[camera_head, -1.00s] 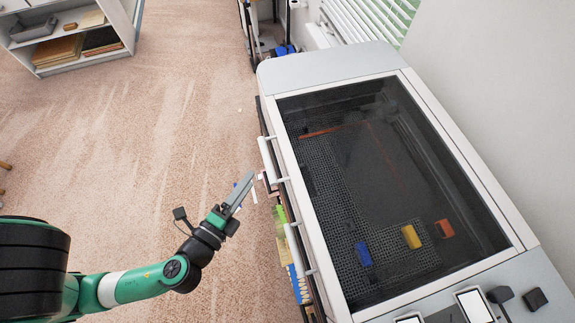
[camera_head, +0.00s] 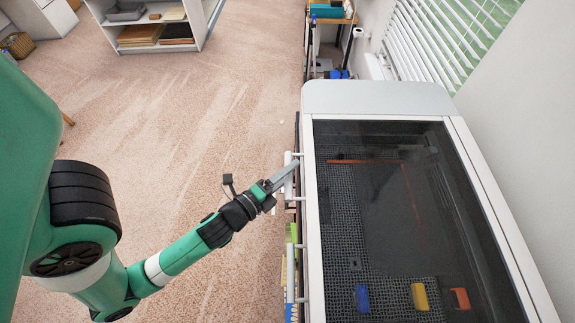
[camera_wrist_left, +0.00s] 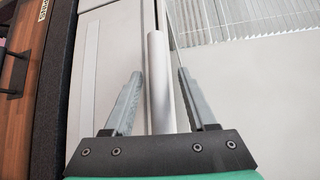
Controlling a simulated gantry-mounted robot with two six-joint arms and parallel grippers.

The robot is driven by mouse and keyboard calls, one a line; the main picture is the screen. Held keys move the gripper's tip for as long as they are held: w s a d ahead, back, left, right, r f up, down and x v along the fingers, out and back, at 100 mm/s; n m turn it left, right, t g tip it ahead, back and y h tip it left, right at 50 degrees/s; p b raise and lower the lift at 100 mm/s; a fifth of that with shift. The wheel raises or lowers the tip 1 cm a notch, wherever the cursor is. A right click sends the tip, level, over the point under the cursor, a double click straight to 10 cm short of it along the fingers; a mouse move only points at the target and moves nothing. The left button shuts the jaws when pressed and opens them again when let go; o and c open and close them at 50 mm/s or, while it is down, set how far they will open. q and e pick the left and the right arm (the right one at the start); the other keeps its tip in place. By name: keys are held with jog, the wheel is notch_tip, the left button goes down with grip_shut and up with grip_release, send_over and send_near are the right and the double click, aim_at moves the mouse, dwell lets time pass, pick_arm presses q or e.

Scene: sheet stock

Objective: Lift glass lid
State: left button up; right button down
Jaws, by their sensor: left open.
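The dark glass lid (camera_head: 400,215) with its pale frame lies closed on top of the machine. Blue, yellow and orange pieces show through the glass. A white bar handle (camera_head: 289,177) runs along the machine's left side. My left gripper (camera_head: 294,168) is at this handle. In the left wrist view, the handle bar (camera_wrist_left: 158,75) lies between the two fingers of my left gripper (camera_wrist_left: 158,85), which are open with gaps on both sides. My right gripper is not in view.
A second white handle (camera_head: 290,272) is lower on the same side, near colourful items (camera_head: 290,245). A shelf unit (camera_head: 155,25) stands at the back left. Window blinds (camera_head: 440,35) and a wall bound the right. The carpet (camera_head: 200,120) to the left is open.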

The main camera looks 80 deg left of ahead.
pick_arm(q)
jog(key=shift+f, duration=0.1)
jog(key=shift+c, duration=0.4)
grip_shut()
dwell(0.9)
